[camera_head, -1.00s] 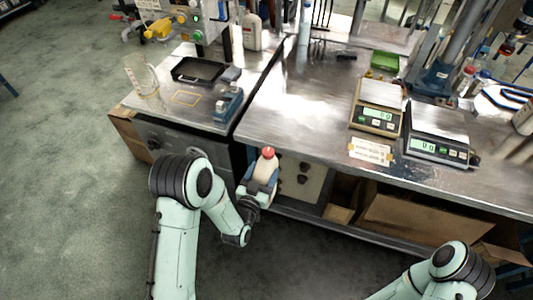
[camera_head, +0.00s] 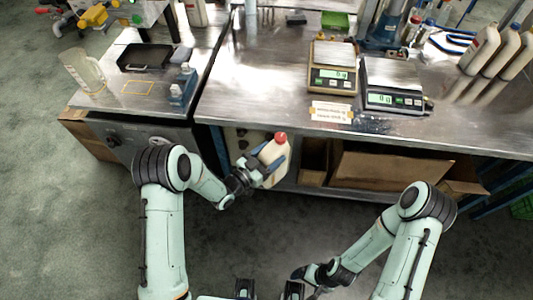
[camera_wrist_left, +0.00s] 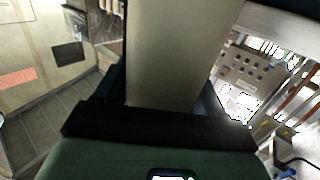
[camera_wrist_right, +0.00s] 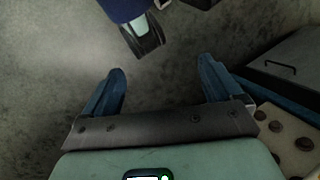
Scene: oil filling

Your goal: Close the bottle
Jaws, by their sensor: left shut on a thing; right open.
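A white bottle (camera_head: 275,163) with a red cap (camera_head: 281,138) on its top is held in front of the bench, nearly upright with a slight tilt. Whether the cap is tight cannot be told. My left gripper (camera_head: 262,170) is shut on the bottle's body from the left. In the left wrist view the pale bottle (camera_wrist_left: 180,55) fills the middle between the fingers, and its cap is out of view. My right gripper (camera_head: 303,273) is low in the head view, below and apart from the bottle. Its two blue fingers (camera_wrist_right: 162,88) are spread and empty in the right wrist view.
The metal bench (camera_head: 260,95) carries two scales (camera_head: 333,75) (camera_head: 392,90), a green box (camera_head: 335,20) and several white bottles (camera_head: 483,48) at the right. The left table holds a clear jug (camera_head: 82,70) and a black tray (camera_head: 145,57). Cardboard boxes (camera_head: 390,180) stand under the bench.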

